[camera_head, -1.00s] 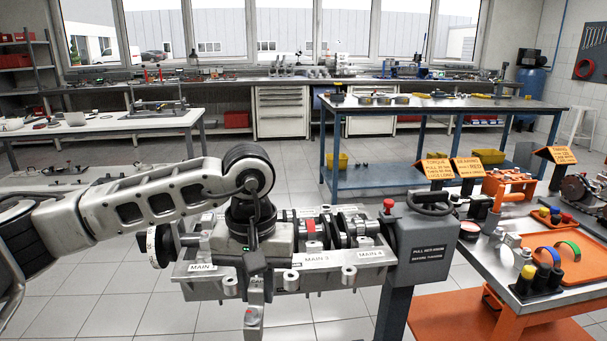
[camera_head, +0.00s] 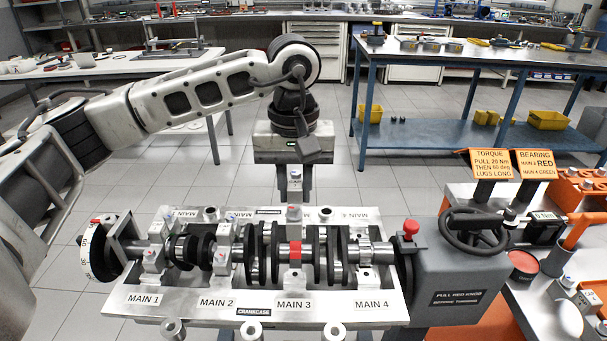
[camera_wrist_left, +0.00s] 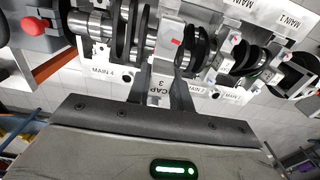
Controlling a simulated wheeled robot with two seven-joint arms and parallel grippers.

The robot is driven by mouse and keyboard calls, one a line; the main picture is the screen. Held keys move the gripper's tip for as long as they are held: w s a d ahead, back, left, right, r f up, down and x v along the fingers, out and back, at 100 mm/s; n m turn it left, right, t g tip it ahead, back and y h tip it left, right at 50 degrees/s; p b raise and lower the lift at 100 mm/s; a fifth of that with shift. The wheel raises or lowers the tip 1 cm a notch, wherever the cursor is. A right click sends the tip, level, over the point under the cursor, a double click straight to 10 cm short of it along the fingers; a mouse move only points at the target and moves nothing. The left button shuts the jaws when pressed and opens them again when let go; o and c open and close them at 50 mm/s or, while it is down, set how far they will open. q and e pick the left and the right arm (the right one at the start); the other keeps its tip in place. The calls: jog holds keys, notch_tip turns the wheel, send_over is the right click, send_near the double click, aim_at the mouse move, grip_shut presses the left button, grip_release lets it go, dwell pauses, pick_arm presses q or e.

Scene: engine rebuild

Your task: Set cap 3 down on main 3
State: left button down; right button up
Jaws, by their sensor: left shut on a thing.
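My left gripper (camera_head: 294,190) is shut on cap 3 (camera_wrist_left: 160,88), a grey metal block whose label shows between the fingers in the left wrist view. In the head view the gripper points down at the far side of the crankcase (camera_head: 199,311), in line with main 3 (camera_head: 294,281). Main 3's place on the crankshaft carries a red band (camera_head: 294,251). The cap appears at the far edge of main 3, not squarely over the red band; I cannot tell whether it touches anything. My right gripper is out of view.
Caps stand at main 1 (camera_head: 150,258) and main 2 (camera_head: 222,258). A grey stand with a handwheel (camera_head: 478,229) and a red knob (camera_head: 411,227) adjoins the crankcase's right end. An orange-and-grey bench lies farther right. Open floor lies behind the crankcase.

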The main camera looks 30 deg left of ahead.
pick_arm(q)
jog(key=shift+s+f, duration=0.15)
jog(key=shift+f, duration=0.15)
jog(key=shift+f+b, duration=1.5)
jog(key=shift+f, duration=1.05)
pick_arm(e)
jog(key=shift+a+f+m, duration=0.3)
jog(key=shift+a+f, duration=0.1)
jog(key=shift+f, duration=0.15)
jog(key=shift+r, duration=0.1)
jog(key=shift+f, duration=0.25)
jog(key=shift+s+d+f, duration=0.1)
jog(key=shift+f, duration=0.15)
pick_arm(q)
jog(key=shift+f+b, duration=0.55)
jog(key=shift+b, duration=0.15)
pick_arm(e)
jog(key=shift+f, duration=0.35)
pick_arm(q)
jog(key=shift+f+b, duration=1.25)
jog(key=shift+f, duration=0.2)
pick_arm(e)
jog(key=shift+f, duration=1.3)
